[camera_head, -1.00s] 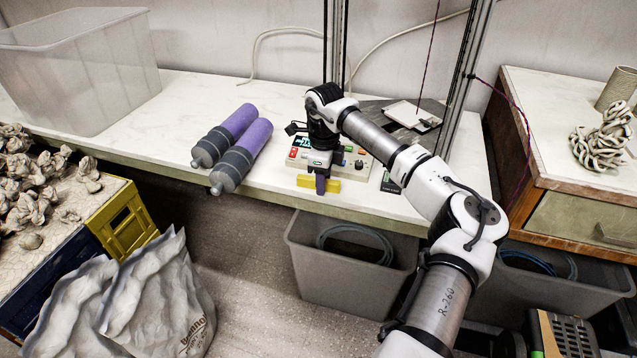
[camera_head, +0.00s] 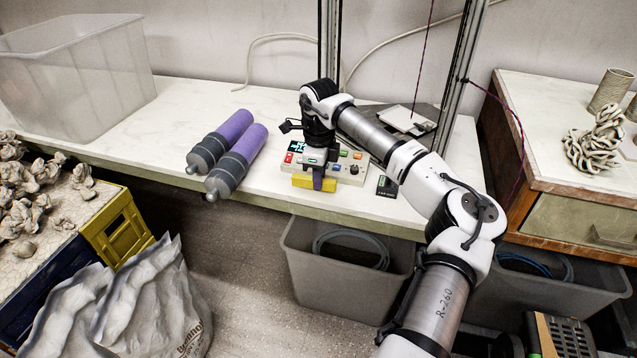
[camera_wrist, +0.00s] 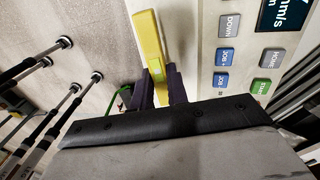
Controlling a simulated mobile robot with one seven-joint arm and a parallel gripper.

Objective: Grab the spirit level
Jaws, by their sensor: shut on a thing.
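The spirit level is a short yellow bar (camera_head: 300,182) at the front edge of the white worktop, just in front of a control box. In the wrist view its yellow body (camera_wrist: 148,38) runs up from between my fingers, beside the box. My gripper (camera_head: 318,183) points down over the bar. In the wrist view its dark fingers (camera_wrist: 158,90) are closed on both sides of the level's near end. I cannot tell whether the level still touches the worktop.
The control box (camera_head: 352,168) with coloured buttons stands right behind the level. Two purple-and-grey cylinders (camera_head: 236,160) lie to the left on the worktop (camera_head: 185,98). A clear bin (camera_head: 75,75) stands at the far left. A grey tub (camera_head: 345,285) is below the front edge.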

